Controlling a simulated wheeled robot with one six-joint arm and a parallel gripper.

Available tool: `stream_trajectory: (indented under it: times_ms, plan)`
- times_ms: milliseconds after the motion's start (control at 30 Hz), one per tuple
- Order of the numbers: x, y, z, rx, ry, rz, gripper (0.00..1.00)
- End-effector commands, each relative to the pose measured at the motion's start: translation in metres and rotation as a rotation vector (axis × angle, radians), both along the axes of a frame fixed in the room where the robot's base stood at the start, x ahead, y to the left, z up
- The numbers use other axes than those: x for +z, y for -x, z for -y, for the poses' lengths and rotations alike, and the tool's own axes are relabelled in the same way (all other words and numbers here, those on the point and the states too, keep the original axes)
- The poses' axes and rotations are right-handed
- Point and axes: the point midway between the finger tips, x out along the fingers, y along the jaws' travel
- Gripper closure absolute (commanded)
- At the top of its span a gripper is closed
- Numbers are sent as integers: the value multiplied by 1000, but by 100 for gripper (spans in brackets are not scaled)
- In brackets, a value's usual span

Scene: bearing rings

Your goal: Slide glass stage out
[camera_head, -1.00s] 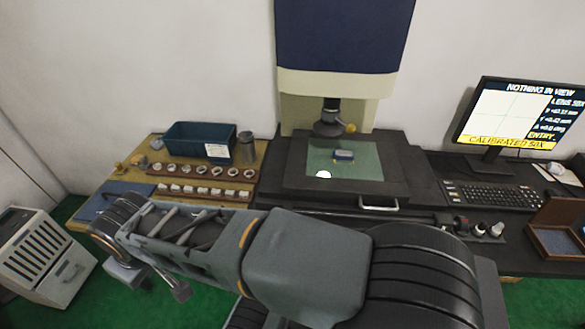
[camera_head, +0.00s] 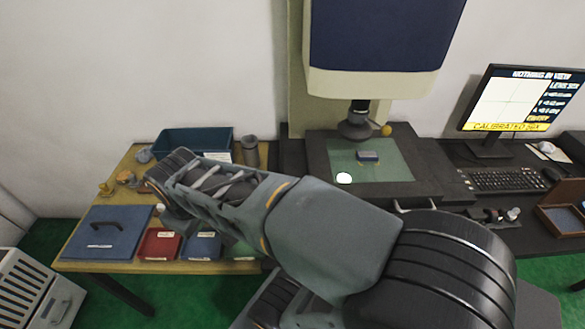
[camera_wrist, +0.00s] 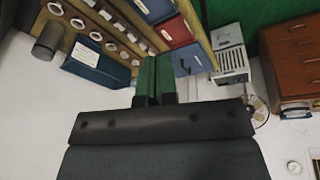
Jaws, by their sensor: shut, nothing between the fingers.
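The glass stage (camera_head: 398,166) is a green-tinted pane set in the dark microscope bed, under the lens (camera_head: 358,122). A pale metal handle (camera_head: 428,203) is at the front edge of the bed, partly hidden by my arm. My gripper (camera_wrist: 153,82) is shut and empty in the wrist view, with its green-dark fingers together. It is away from the stage, over on the left side, and the head view does not show its fingers.
The left table holds a teal bin (camera_head: 190,139), a grey cup (camera_head: 249,150), a blue case (camera_head: 108,232) and a red box (camera_head: 160,244). The wrist view shows rows of rings (camera_wrist: 97,36). A monitor (camera_head: 521,100) and keyboard (camera_head: 508,180) stand at right.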

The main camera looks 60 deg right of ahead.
Motion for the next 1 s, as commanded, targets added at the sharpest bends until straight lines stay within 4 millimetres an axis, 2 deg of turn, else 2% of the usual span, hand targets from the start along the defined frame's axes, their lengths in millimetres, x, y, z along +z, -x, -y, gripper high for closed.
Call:
stream_trajectory:
  times_ms: [167,300,500,600,800,1000]
  plan:
    - [-8,-25,60,398,215,-249,100]
    - [-17,-39,121,785,300,-517,100]
    - [-33,-46,200,1299,223,-860,100]
    - [-42,-46,231,1505,132,-981,100]
    - [-54,-42,271,1776,-45,-1111,100]
    - [-63,-36,288,1880,-130,-1146,100]
